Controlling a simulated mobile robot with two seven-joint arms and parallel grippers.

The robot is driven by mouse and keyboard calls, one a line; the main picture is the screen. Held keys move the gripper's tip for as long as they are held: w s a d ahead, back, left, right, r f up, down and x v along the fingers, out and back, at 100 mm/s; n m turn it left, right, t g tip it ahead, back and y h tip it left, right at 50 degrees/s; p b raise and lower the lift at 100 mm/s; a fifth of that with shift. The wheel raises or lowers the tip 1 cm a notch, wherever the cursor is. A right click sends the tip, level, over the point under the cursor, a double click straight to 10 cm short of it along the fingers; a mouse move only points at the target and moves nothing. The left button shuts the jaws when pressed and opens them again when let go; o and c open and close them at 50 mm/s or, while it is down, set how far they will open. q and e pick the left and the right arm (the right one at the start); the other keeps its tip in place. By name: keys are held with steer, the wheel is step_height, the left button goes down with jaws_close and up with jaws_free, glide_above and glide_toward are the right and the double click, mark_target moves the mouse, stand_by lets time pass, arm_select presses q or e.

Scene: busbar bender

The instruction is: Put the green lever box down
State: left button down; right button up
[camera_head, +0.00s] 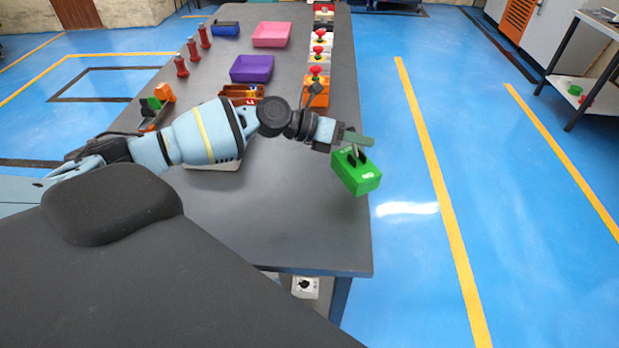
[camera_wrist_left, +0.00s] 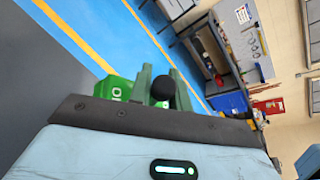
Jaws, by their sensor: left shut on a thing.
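The green lever box (camera_head: 357,172) is at the right edge of the dark table in the head view, partly out past that edge. My left gripper (camera_head: 357,146) is shut on its dark lever from above, and the box hangs tilted under the fingers. Whether the box touches the table is hard to tell, but it looks raised. In the left wrist view the green lever box (camera_wrist_left: 115,90) shows behind the gripper's base, with the dark lever knob by the green fingers (camera_wrist_left: 160,88). My right gripper is not in view.
The dark table (camera_head: 300,215) has free room in its near half. Farther back stand a purple bin (camera_head: 252,68), a pink bin (camera_head: 271,34), an orange box (camera_head: 316,95) and several boxes with red buttons along the right edge. Blue floor (camera_head: 420,250) lies beyond the table edge.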

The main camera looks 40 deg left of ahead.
arm_select(q)
steer(key=s+a, duration=0.4)
steer(key=s, duration=0.6)
steer(key=shift+a+f, duration=0.4)
steer(key=shift+s, duration=0.1)
steer(key=f, duration=0.3)
steer(key=shift+s+a+f, duration=0.1)
steer(key=shift+s+f, duration=0.2)
steer(key=shift+f, duration=0.05)
steer(key=c, duration=1.3)
jaws_free()
